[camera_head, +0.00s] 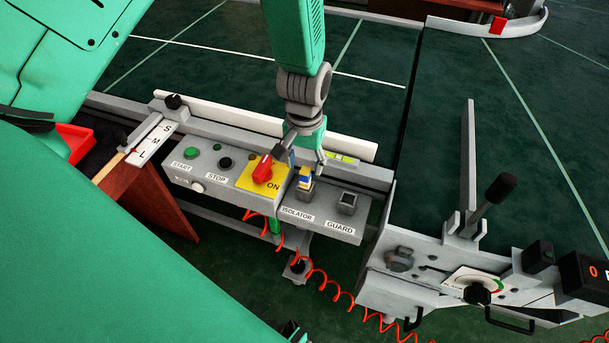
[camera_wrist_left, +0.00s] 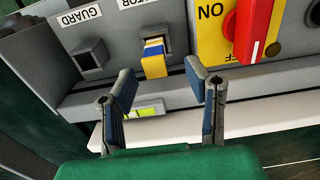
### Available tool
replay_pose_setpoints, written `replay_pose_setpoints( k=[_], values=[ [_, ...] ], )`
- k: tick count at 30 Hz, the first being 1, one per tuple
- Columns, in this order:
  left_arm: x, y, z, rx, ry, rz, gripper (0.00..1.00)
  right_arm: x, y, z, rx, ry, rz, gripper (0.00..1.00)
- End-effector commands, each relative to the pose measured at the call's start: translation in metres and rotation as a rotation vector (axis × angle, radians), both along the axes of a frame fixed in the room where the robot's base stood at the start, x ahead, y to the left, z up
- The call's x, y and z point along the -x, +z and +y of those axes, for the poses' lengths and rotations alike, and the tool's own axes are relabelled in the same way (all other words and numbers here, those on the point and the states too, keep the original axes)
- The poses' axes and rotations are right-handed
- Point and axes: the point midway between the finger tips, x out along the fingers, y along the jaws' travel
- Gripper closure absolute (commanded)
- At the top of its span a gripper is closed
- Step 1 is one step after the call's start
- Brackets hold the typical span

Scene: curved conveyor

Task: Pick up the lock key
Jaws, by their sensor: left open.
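The lock key, a small block with yellow, blue and white bands (camera_head: 304,181), sits in the socket above the ISOLATOR label on the grey control panel (camera_head: 222,182). In the left wrist view the key (camera_wrist_left: 154,61) stands out from its square socket. My left gripper (camera_head: 303,160) is just behind the key, its fingers pointing down to the panel. In the left wrist view the open gripper (camera_wrist_left: 163,84) has one finger to each side of the key's line, with the key ahead of the fingertips and nothing between them. My right gripper is not seen.
A red rotary switch (camera_head: 262,169) on a yellow plate marked ON is close beside the key. An empty GUARD socket (camera_head: 347,203) is on the other side. A white rail (camera_head: 350,149) runs behind the panel. An orange coiled cable (camera_head: 318,278) hangs below.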

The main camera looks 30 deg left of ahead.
Motion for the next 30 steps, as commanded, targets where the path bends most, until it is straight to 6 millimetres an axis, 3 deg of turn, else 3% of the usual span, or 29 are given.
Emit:
replay_pose_setpoints(
  k=[6,14,15,18,19,30],
  values=[
    [0.002,-0.030,-0.001,-0.001,-0.002,0.000,0.57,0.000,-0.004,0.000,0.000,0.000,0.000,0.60],
    [0.002,-0.033,0.000,0.001,-0.001,-0.002,0.57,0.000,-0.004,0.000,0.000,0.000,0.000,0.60],
    [0.002,-0.033,0.000,0.001,-0.001,-0.002,0.60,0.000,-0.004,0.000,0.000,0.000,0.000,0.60],
    [0.002,-0.033,0.000,0.001,-0.001,-0.001,0.96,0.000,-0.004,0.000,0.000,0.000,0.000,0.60],
    [0.002,-0.033,0.000,0.001,-0.001,-0.001,1.00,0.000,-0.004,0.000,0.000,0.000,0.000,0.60],
    [0.001,-0.029,0.000,0.000,-0.001,-0.002,1.00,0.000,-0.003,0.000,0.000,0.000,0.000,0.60]
  ],
)
